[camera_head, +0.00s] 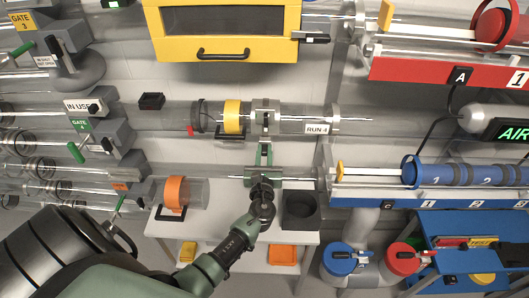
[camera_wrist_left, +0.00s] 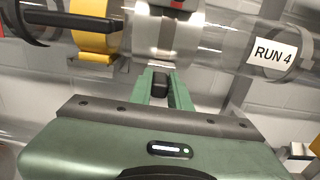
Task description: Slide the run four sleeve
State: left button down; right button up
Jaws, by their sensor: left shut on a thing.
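The run four tube (camera_head: 295,118) runs across the upper middle of the head view, marked by a white RUN 4 label (camera_head: 317,129). A silvery metal sleeve (camera_head: 272,105) sits around the clear tube, left of the label; it also shows at the top of the left wrist view (camera_wrist_left: 172,35). My left gripper (camera_head: 264,140) reaches up from below, in front of the tube. In the left wrist view its green fingers (camera_wrist_left: 160,88) are shut on a dark tab under the sleeve. My right gripper is not in view.
A yellow ring (camera_head: 232,117) with a dark handle sits on the tube left of the sleeve. Clear tube lies between the sleeve and the label. A yellow box (camera_head: 177,45) hangs above.

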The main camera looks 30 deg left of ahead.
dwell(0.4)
pick_arm(q)
jog(key=w+d, duration=0.1)
jog(key=d, duration=0.2)
jog(key=w+d+b, duration=0.1)
jog(key=shift+w+d, duration=0.35)
jog(key=c, duration=1.5)
grip_release()
jog(key=shift+o, duration=0.9)
jog(key=shift+w+d, duration=0.1)
jog(key=shift+d, duration=0.1)
jog(key=shift+a, duration=0.1)
